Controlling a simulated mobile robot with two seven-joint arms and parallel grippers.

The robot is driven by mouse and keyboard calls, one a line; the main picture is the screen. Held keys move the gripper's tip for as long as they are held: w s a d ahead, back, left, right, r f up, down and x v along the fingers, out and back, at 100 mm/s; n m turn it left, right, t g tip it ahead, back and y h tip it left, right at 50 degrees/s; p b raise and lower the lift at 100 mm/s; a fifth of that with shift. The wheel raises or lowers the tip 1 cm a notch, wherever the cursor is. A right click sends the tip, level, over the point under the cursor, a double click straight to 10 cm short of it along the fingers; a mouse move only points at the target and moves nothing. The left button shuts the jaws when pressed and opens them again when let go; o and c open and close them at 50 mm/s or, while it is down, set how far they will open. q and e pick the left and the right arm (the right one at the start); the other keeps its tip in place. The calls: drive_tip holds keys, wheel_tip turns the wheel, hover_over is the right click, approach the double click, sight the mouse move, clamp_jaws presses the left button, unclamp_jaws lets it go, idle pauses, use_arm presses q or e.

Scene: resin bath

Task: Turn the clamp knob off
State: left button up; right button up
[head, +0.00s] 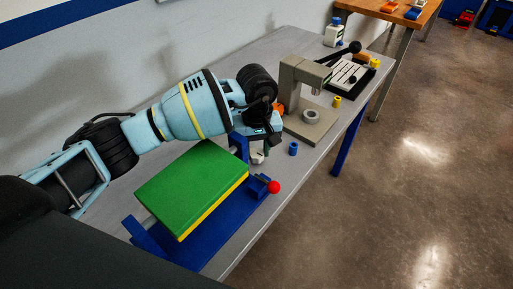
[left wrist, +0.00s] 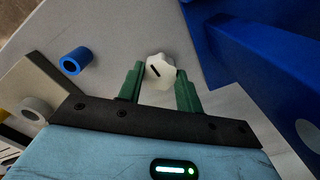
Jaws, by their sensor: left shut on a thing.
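The clamp knob is a pale, lobed knob (left wrist: 157,67) with a short dark mark on its face. My left gripper (left wrist: 160,84) has its green fingers on both sides of it, shut on it. In the head view the pale knob (head: 257,157) shows only partly below my left gripper (head: 262,146), beside the blue clamp fixture (head: 215,244). A green and yellow block (head: 192,184) lies on that fixture. A red ball (head: 274,187) sits at the fixture's right end. My right gripper is not in view.
A blue ring (head: 293,148) stands on the grey bench just right of the gripper. A beige press (head: 304,95) stands behind it. The bench's front edge is close on the right.

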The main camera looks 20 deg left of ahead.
use_arm(q)
drive_tip(key=n, duration=0.4)
drive_tip(key=shift+r+p, duration=0.15)
drive_tip(key=shift+p, duration=0.15)
drive_tip(key=n+p, duration=0.1)
drive_tip(key=n, duration=0.2)
drive_tip(key=shift+n, duration=0.4)
drive_tip(key=n+p, duration=0.1)
drive_tip(key=n, duration=0.4)
drive_tip(key=shift+r, duration=0.1)
drive_tip(key=n+p, duration=0.1)
drive_tip(key=n, duration=0.2)
drive_tip(key=shift+n+p, duration=0.3)
drive_tip(key=shift+n, duration=0.2)
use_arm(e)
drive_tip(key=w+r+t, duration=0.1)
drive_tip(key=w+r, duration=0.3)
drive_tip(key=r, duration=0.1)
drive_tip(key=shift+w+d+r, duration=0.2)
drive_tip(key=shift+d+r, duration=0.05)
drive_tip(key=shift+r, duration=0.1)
use_arm(q)
drive_tip(key=o, duration=1)
drive_tip(key=shift+f, duration=0.2)
